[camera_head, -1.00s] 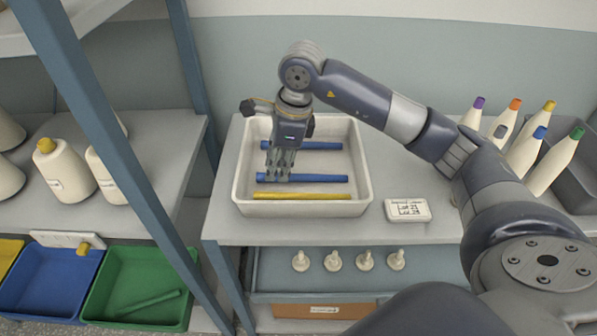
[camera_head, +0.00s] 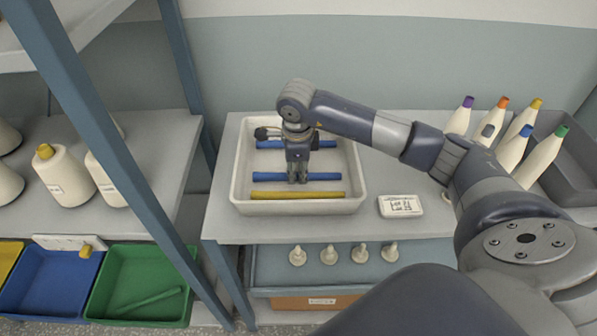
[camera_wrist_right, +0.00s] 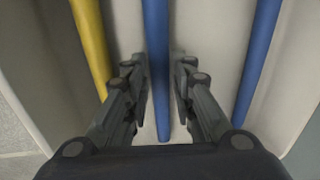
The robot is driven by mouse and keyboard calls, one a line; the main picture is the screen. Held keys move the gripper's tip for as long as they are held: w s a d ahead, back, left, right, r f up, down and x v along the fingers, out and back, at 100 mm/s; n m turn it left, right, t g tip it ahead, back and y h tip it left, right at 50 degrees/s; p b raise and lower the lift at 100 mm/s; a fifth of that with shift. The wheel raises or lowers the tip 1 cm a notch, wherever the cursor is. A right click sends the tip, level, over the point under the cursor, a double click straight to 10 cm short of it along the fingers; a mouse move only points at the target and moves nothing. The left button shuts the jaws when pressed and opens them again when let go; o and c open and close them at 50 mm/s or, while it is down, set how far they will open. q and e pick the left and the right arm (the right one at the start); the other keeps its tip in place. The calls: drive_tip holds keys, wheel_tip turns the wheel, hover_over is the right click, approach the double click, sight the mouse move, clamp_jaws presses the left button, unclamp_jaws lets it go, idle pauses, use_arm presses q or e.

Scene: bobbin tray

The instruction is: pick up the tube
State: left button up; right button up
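A white tray (camera_head: 243,170) on the table holds two blue tubes and a yellow tube (camera_head: 275,195), lying roughly parallel. The middle blue tube (camera_head: 326,177) has my right gripper (camera_head: 297,180) over it; the far blue tube (camera_head: 325,144) lies behind. In the right wrist view, my right gripper (camera_wrist_right: 160,92) is open, with one finger on each side of the middle blue tube (camera_wrist_right: 156,40) and small gaps between. The yellow tube (camera_wrist_right: 90,40) is to the left there and the far blue tube (camera_wrist_right: 258,60) to the right. My left gripper is not in view.
A white label block (camera_head: 401,206) sits right of the tray. Several cones with coloured tips stand by a grey bin (camera_head: 570,165) at the right. A green bin (camera_head: 180,262) with a green tube and a blue bin (camera_head: 45,285) are at lower left. A blue post (camera_head: 125,180) stands left.

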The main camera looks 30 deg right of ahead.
drive_tip(key=shift+w+f, duration=0.1)
drive_tip(key=shift+f, duration=0.45)
clamp_jaws()
drive_tip(key=shift+r, duration=0.15)
